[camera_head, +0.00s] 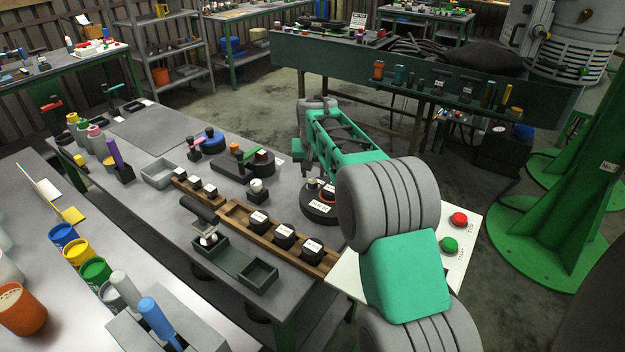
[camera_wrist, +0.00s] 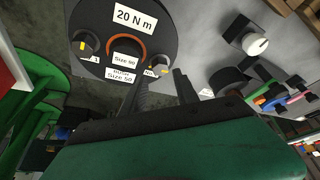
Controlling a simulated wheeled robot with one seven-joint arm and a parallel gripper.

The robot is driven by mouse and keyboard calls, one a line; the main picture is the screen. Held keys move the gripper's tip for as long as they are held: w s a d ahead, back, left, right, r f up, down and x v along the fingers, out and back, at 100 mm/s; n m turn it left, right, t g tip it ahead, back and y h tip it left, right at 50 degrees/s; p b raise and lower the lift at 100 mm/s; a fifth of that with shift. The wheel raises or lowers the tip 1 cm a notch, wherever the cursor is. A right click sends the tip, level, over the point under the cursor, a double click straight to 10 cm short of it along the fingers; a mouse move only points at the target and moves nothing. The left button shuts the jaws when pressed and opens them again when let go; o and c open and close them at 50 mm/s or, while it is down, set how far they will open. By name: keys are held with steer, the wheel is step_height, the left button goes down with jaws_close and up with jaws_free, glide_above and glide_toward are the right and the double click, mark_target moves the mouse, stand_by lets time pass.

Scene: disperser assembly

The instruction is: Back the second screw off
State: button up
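A round black disc assembly labelled "20 N m" (camera_wrist: 124,35) fills the top of the wrist view, with an orange ring (camera_wrist: 126,42) at its centre. One knob-like screw with a yellow mark (camera_wrist: 84,46) is at its left, and another (camera_wrist: 158,67) is at its right. My gripper (camera_wrist: 162,75) has its two dark fingers spaced apart, with the right screw in line between the tips. Whether they touch it is unclear. In the head view the disc (camera_head: 318,211) sits at the bench's right side, partly hidden by my arm, with my gripper (camera_head: 308,170) just above.
A wooden rack with several black labelled parts (camera_head: 285,235) lies left of the disc. A green tray (camera_head: 235,263) with a dark-handled tool is at the front. A white panel with red and green buttons (camera_head: 459,219) stands at the right. Several small parts crowd the bench nearby.

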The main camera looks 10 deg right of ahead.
mark_target(313, 181)
steer(key=x, duration=0.5)
steer(key=shift+w+f+p, duration=0.1)
steer(key=shift+f+p, duration=0.2)
steer(key=shift+f, duration=0.05)
jaws_close()
